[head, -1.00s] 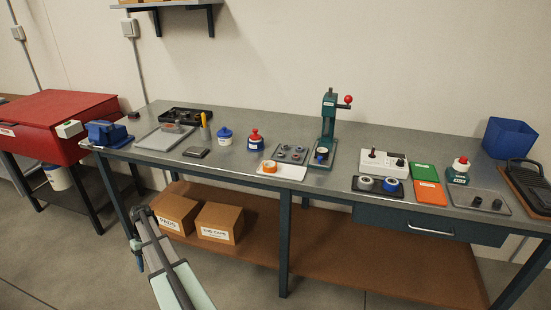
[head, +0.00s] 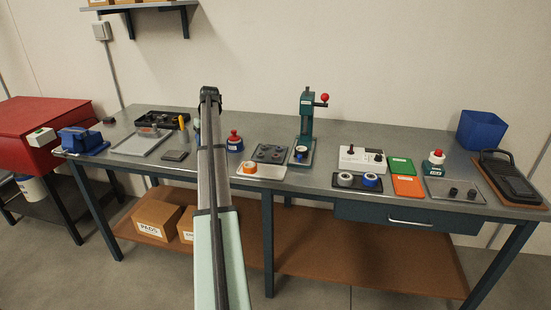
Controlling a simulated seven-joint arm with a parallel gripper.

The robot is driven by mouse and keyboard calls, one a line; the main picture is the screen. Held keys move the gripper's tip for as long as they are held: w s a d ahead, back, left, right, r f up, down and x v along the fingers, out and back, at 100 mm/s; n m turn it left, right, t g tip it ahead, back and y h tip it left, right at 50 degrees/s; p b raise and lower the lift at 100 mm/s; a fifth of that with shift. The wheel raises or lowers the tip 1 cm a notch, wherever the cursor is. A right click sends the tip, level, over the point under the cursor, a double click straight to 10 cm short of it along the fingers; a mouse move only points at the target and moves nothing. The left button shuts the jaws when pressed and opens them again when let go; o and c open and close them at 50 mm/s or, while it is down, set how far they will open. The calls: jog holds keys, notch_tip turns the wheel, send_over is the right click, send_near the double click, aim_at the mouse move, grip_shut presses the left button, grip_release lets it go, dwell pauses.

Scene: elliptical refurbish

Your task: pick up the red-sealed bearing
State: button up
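I cannot pick out a red-sealed bearing for certain; the parts are too small. A dark grey tray (head: 257,158) on the bench holds several small round parts, left of the green press (head: 306,122). A ring-shaped part with a blue edge (head: 300,153) sits at the press's base. A grey ring (head: 345,179) and a blue ring (head: 370,181) lie on a black tray farther right. My gripper (head: 210,93) is raised at the end of my arm, left of the dark grey tray in the picture. It appears empty; its finger opening is unclear.
A red-topped pot (head: 235,142) stands just right of my arm. A blue vise (head: 80,140) is at the left end.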

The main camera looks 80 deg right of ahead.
jog(key=s+d+r+m+h, duration=0.1)
jog(key=s+d+r, duration=0.15)
jog(key=s, duration=0.55)
jog(key=s+d+r+m, duration=0.15)
jog(key=s+d, duration=0.25)
jog(key=s, duration=0.4)
notch_tip(320, 180, up, 4)
jog(key=g, duration=0.2)
send_over(276, 155)
jog(key=shift+m+h, duration=0.4)
jog(key=shift+m, duration=0.05)
notch_tip(276, 155, down, 14)
jog(key=shift+w+r, duration=0.1)
jog(key=c, duration=0.7)
jog(key=shift+r, duration=0.15)
